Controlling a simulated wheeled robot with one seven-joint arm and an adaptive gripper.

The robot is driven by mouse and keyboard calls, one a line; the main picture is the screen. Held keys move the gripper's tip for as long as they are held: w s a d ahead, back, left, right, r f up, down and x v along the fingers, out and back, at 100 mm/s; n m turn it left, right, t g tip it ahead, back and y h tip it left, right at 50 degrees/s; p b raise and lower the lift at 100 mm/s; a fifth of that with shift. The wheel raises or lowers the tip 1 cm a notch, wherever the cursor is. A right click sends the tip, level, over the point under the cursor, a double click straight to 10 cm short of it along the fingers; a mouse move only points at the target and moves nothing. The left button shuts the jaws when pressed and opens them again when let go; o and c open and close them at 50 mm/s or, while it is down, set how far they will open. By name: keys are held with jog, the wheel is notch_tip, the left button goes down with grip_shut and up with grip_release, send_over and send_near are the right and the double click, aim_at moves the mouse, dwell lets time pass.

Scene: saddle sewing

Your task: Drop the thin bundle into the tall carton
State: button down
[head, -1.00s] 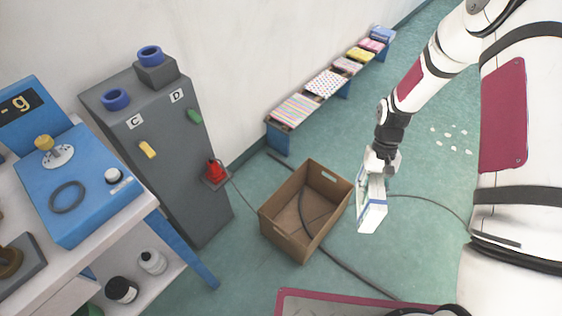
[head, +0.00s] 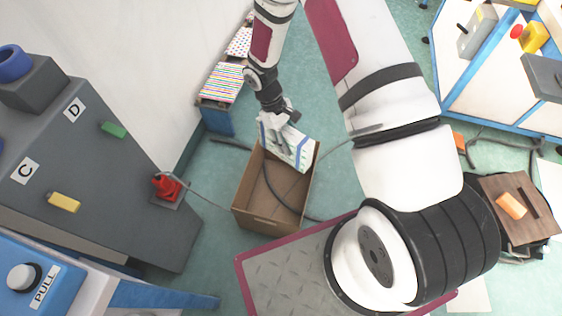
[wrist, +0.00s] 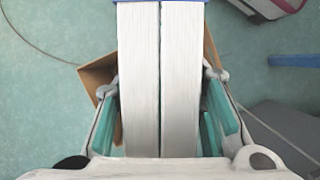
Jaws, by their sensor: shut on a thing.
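My gripper (head: 284,120) is shut on a thin white bundle (head: 291,146) with blue bands. In the wrist view the bundle (wrist: 139,85) points away from me as two pale page blocks side by side, with a gripper finger on each side. The tall carton (head: 270,216) is an open brown cardboard box on the floor. In the head view the bundle overlaps the far part of its opening and hides some of the rim. In the wrist view the carton (wrist: 96,76) shows beneath the bundle, mostly hidden by it. The bundle's height above the rim is hard to tell.
A grey cabinet (head: 110,190) with a red lamp-like part (head: 166,186) stands left of the carton. A low bench with patterned stacks (head: 221,84) is behind it along the wall. A metal plate with a maroon edge (head: 290,270) lies in front. Cables cross the floor.

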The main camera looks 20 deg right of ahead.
aim_at(271, 148)
jog(key=w+f+n+b, duration=0.1)
jog(key=f+n+b, duration=0.1)
jog(key=f+b, duration=0.5)
jog(key=w+f+n+t+h+b, duration=0.1)
jog(key=w+f+n+b, duration=0.1)
jog(key=f+b, duration=0.6)
jog(key=shift+f+n, duration=0.5)
jog(key=shift+f, duration=2.7)
jog(key=shift+w, duration=0.1)
jog(key=c, duration=1)
grip_release()
jog(key=shift+o, duration=0.2)
jog(key=shift+a, duration=0.1)
jog(key=v, duration=1.2)
jog(key=shift+a, duration=0.15)
